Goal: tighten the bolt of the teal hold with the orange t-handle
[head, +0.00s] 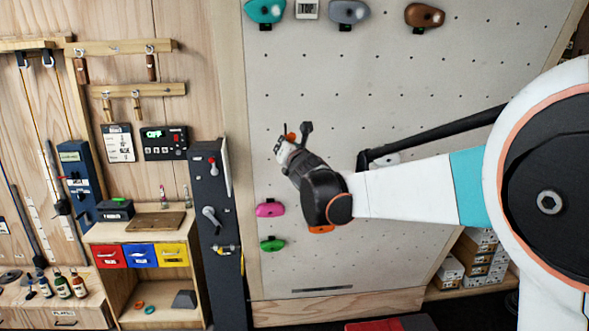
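The teal hold (265,10) is at the top left of the grey climbing board, cut by the picture's top edge. Its bolt is too small to make out. My gripper (294,138) is in front of the board, well below and slightly right of the teal hold, and apart from it. A small orange piece (290,136) shows at the gripper's fingers. It may be part of the orange t-handle, but I cannot tell whether it is held. The fingers are small and partly hidden by the wrist, so their opening is unclear.
Grey-blue (347,12) and brown (425,16) holds sit right of the teal one. Pink (270,209) and green (272,244) holds are lower left. A dark panel with handles (210,215) stands left of the board. The board between gripper and teal hold is clear.

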